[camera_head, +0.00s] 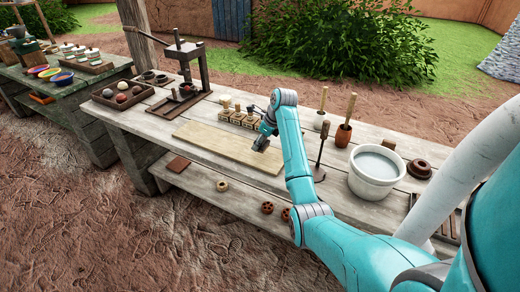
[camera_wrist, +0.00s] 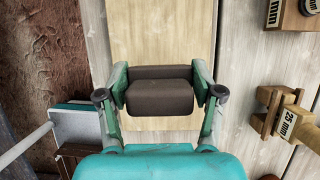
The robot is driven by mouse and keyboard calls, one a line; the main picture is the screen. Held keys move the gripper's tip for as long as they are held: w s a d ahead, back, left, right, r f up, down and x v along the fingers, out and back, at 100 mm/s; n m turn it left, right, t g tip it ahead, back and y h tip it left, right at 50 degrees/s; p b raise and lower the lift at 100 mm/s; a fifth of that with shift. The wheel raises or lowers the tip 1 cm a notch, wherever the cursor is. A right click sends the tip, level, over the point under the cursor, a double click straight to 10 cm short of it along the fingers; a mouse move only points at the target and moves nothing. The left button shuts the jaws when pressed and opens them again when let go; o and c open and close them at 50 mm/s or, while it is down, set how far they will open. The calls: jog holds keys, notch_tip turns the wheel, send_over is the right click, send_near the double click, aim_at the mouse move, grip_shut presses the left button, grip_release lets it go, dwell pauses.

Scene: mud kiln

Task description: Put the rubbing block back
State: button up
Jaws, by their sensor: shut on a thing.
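A dark brown block with rounded edges (camera_wrist: 160,96), which looks like the rubbing block, is held between the two fingers of my gripper (camera_wrist: 162,88) in the wrist view. The fingers are shut on its left and right ends. In the head view my gripper (camera_head: 266,136) is over the right part of a pale wooden board (camera_head: 215,142) on the bench. The board also shows behind the block in the wrist view (camera_wrist: 150,35). I cannot tell whether the block touches the board.
Wooden pieces with pale labels (camera_wrist: 285,115), one marked 25 mm, stand right of the board. A white bucket (camera_head: 376,170), mallet-like tools (camera_head: 345,130) and a dark press frame (camera_head: 188,75) stand on the bench. A tray of balls (camera_head: 122,96) is at left. The board's left part is clear.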

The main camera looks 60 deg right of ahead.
aim_at(261, 148)
jog(key=shift+s+d+f, duration=0.1)
jog(key=shift+f, duration=1.7)
jog(key=shift+f, duration=0.1)
jog(key=o, duration=1.1)
jog(key=v, duration=1.2)
